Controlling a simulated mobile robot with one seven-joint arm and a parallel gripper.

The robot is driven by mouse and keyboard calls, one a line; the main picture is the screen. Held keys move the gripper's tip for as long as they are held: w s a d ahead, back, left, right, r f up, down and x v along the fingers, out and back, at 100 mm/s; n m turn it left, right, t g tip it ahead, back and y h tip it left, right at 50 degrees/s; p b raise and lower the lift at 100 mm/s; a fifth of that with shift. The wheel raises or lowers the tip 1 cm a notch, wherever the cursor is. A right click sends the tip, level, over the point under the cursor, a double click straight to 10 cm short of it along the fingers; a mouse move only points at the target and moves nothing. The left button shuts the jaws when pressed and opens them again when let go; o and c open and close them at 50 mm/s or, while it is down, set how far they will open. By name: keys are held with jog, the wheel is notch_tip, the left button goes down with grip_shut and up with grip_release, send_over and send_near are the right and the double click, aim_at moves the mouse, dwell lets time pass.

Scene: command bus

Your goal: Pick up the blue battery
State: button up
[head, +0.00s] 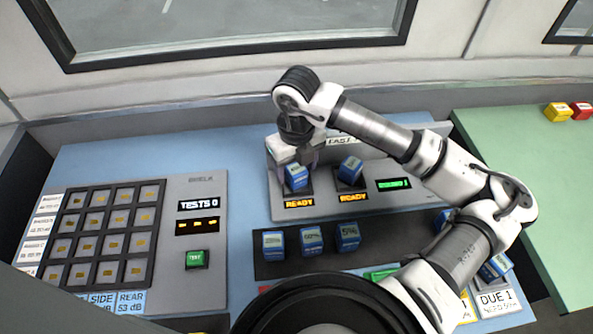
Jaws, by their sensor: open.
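Several blue batteries with white-labelled faces are in the head view. One blue battery (296,177) sits in the left slot of the grey charger (330,205), above a lit "READY" display. A second blue battery (350,172) sits in the right slot, also above "READY". My gripper (300,165) is open and points down at the left-slot battery, right over its top. I cannot tell whether the fingers touch it, as the gripper hides its upper part. Three more blue batteries (311,241) stand in a row on a dark mat (295,266) in front of the charger.
More blue batteries (494,267) are partly hidden by my arm at right. A grey tester panel (197,295) with a slotted rack (104,235) and green button (197,259) stands at left.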

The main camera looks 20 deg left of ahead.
jog(key=shift+f, duration=1.15)
jog(key=c, duration=1.2)
jog(key=shift+o, duration=0.2)
jog(key=shift+r, duration=0.2)
